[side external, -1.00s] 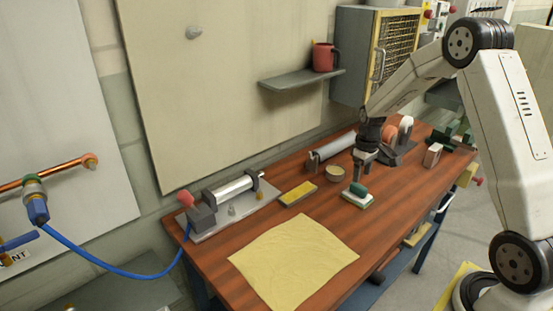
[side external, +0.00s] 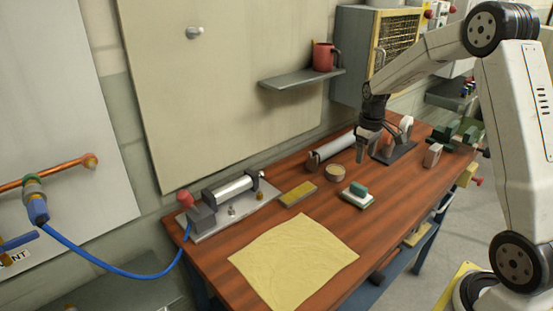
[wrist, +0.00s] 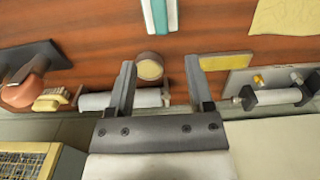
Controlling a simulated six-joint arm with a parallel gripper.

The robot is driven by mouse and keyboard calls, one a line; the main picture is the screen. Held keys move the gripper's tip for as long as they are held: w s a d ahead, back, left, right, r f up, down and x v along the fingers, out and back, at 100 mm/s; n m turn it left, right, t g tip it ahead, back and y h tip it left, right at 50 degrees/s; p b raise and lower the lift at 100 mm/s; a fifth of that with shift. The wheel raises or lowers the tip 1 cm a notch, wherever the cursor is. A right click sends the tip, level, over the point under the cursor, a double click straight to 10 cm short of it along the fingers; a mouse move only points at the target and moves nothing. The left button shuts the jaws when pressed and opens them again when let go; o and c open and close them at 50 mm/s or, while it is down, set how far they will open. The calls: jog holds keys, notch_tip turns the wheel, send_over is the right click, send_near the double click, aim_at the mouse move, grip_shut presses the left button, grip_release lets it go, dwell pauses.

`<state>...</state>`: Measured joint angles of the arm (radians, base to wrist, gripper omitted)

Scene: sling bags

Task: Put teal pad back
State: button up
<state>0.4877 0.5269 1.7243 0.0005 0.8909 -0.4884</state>
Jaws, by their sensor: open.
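The teal pad (side external: 358,188) is a small teal block on a white base with a teal edge, lying on the brown wooden table (side external: 305,201). I cannot tell whether block and base are one piece. It also shows in the wrist view (wrist: 161,14) at the top centre, cut off by the frame edge. My gripper (side external: 363,155) is raised above the table behind the pad, apart from it. In the wrist view, my gripper's two fingers (wrist: 160,66) are spread and empty, with a small round yellow-topped pot (wrist: 149,69) showing between them.
A yellow-topped tray (side external: 298,194) lies left of the pad, and a yellow cloth (side external: 295,260) lies in front. A grey roller (side external: 333,150), a tape dispenser (side external: 397,148) and a clamped metal cylinder (side external: 230,190) stand along the back. A shelf (side external: 300,78) with a red mug overhangs.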

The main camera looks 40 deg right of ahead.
jog(key=shift+a, duration=0.1)
jog(key=s+a+t, duration=0.1)
jog(key=s+a, duration=0.5)
jog(key=a, duration=0.5)
jog(key=s+a+f+t, duration=0.1)
jog(key=s+a, duration=0.6)
jog(key=a, duration=0.3)
jog(key=shift+s+a+f+t, duration=0.15)
jog(key=shift+a+f+t, duration=0.15)
jog(key=shift+a, duration=0.1)
